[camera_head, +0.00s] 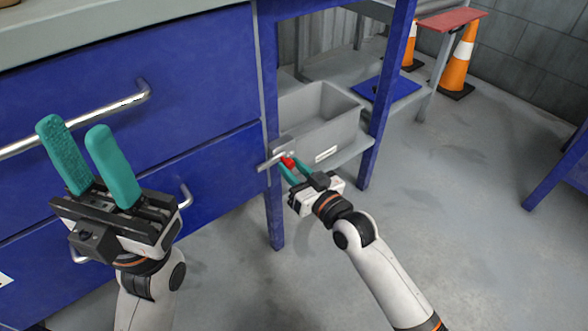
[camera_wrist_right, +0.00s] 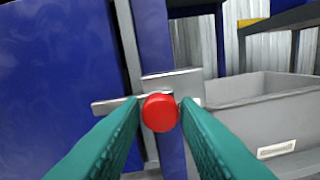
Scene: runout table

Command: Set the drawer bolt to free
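The drawer bolt (camera_head: 272,162) is a grey metal bar on a bracket at the blue table leg, lying roughly level across it. It has a red knob (camera_head: 288,161), which is large in the right wrist view (camera_wrist_right: 160,112). My right gripper (camera_head: 291,168) has its teal fingers on either side of the knob, with the tips at or very near its sides. I cannot tell whether both fingers press on it. My left gripper (camera_head: 84,136) is open and empty, raised in front of the blue drawers (camera_head: 190,60), well away from the bolt.
A grey bin (camera_head: 325,115) sits on a shelf just right of the bolt. The upper drawer has a long metal handle (camera_head: 100,115). Orange cones (camera_head: 458,62) and a red-topped stand (camera_head: 450,18) are behind. The floor (camera_head: 440,190) at right is clear.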

